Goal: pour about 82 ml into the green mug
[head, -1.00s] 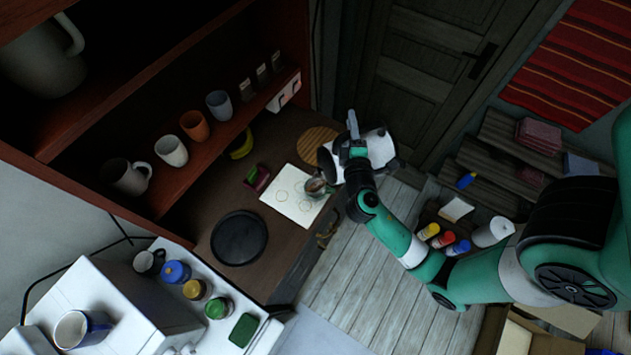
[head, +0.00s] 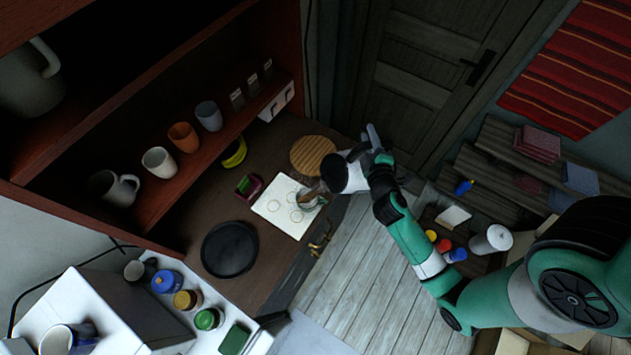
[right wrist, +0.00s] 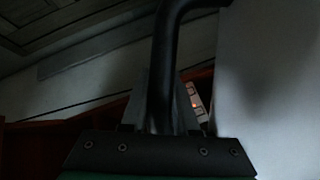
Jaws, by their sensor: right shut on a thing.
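My right gripper (head: 376,158) is shut on the dark handle (right wrist: 165,60) of a white pitcher (head: 335,176). The pitcher's pale body also fills the right side of the right wrist view (right wrist: 270,90). It is held tilted, with its mouth end toward a small mug (head: 309,201) on the paper sheet. The mug looks grey-green, with something brown at its top. The pitcher partly covers the mug, so I cannot tell its fill level or whether liquid is falling. My left gripper is not in view.
The paper sheet (head: 272,208) has ring marks. A round wooden board (head: 314,153), a black plate (head: 229,250) and a small pink-and-green item (head: 248,185) lie on the counter. Several cups, including an orange one (head: 184,137), stand on the shelf. Jars (head: 187,299) stand at lower left.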

